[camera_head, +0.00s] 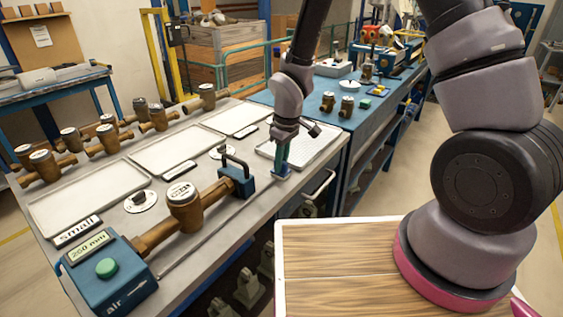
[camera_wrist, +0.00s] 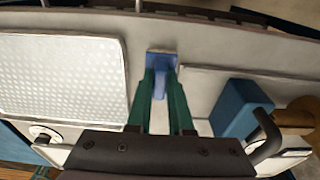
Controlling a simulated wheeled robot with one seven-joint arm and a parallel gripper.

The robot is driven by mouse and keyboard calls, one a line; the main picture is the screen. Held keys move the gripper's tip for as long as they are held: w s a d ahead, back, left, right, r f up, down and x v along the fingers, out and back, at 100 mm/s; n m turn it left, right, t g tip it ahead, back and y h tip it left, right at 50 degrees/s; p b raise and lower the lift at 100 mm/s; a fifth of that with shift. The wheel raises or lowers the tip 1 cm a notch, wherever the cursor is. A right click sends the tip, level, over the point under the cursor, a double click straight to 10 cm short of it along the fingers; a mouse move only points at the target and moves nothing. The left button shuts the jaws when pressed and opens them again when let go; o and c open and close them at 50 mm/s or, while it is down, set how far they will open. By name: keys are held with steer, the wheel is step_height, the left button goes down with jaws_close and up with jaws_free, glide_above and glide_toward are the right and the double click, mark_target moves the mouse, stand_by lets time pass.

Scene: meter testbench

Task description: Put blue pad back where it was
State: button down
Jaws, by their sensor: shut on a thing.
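The blue pad (camera_head: 281,174) is at the front edge of the grey testbench, beside the perforated tray. In the wrist view the blue pad (camera_wrist: 162,62) shows between and beyond the tips of my green fingers. My gripper (camera_head: 283,162) points down and is shut on the pad; in the wrist view the gripper (camera_wrist: 161,88) shows its two fingers on either side of it. The pad is low at the bench top; I cannot tell whether it touches the surface. The fingers hide part of the pad.
A perforated white tray (camera_head: 318,147) lies right of my gripper. A blue clamp block (camera_head: 237,181) with a black handle stands to the left, holding a brass meter (camera_head: 184,203). The blue box (camera_head: 108,270) with a green button is at the front left. Flat trays and several brass meters lie farther back.

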mark_target(286, 162)
steer(key=c, duration=0.8)
jaws_free()
steer(key=shift+f, duration=0.15)
steer(key=d+r+m+t, duration=0.15)
steer(key=d+r, duration=0.25)
steer(key=r, duration=0.7)
steer(key=d+r+m, duration=0.2)
steer(key=d+r, duration=0.2)
steer(key=r, duration=0.6)
steer(key=s+d+r+m+t, duration=0.1)
steer(key=s+d+r+m, duration=0.2)
steer(key=s+d+r, duration=0.1)
steer(key=s+d+r+m+t, duration=0.2)
steer(key=s+d+r+m, duration=0.2)
steer(key=r, duration=0.3)
steer(key=s+d+r+m+t, duration=0.2)
steer(key=s+d+r+m, duration=0.2)
steer(key=d+r, duration=0.1)
steer(key=shift+s+d+r+y, duration=0.1)
steer(key=shift+d+r+y, duration=0.1)
steer(key=shift+d, duration=0.2)
steer(key=shift+d+r+y, duration=0.15)
steer(key=shift+d+y, duration=0.05)
steer(key=shift+d, duration=0.2)
